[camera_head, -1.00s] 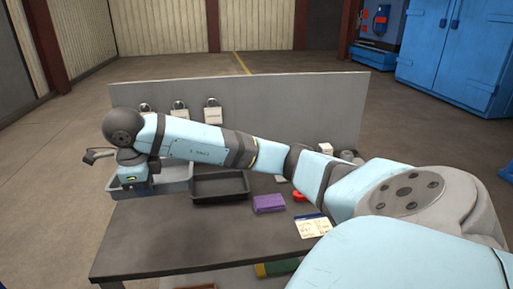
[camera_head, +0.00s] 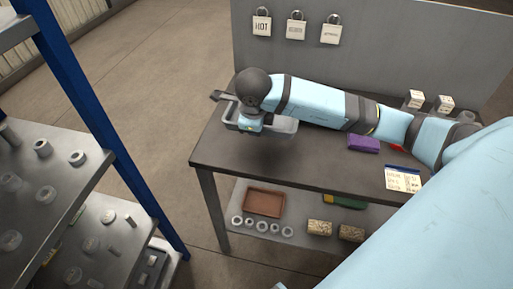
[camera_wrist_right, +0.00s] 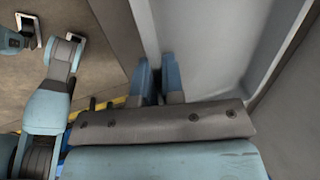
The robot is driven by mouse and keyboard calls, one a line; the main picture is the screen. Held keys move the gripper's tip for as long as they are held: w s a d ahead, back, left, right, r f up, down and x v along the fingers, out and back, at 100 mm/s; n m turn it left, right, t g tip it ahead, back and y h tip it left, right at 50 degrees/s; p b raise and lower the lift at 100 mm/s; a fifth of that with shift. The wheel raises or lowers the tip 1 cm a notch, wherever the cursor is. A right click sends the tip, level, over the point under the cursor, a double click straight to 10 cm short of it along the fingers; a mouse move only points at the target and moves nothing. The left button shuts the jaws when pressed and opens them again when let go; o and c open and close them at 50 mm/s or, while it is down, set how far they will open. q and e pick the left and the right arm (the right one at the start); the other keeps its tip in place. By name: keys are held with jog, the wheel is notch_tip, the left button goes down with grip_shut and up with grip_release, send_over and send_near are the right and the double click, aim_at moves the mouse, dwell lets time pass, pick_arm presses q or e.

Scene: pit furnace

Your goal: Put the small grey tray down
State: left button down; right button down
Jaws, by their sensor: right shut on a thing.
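The small grey tray (camera_head: 284,127) is at the left end of the grey table (camera_head: 240,160). My right gripper (camera_head: 249,128) is shut on its near side; the arm comes in from the right across the table. In the right wrist view the two blue fingers (camera_wrist_right: 157,85) are at the tray's wall, and the pale inside of the tray (camera_wrist_right: 215,50) fills the upper right. Dark shade lies below the tray; I cannot tell whether it touches the tabletop. My left gripper is not clearly in view.
A purple block (camera_head: 363,143) and a printed card (camera_head: 403,178) lie on the table to the right. A panel (camera_head: 380,60) with padlocks stands behind. A lower shelf holds a brown tray (camera_head: 264,203) and rings. A rack (camera_head: 60,180) stands left. The tabletop's front left is clear.

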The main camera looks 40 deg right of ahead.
aim_at(255, 156)
notch_tip(255, 156, down, 9)
jog(key=shift+f, duration=0.15)
dwell(0.4)
jog(key=shift+f, duration=0.1)
jog(key=c, duration=1.2)
grip_release()
jog(key=shift+c, duration=0.2)
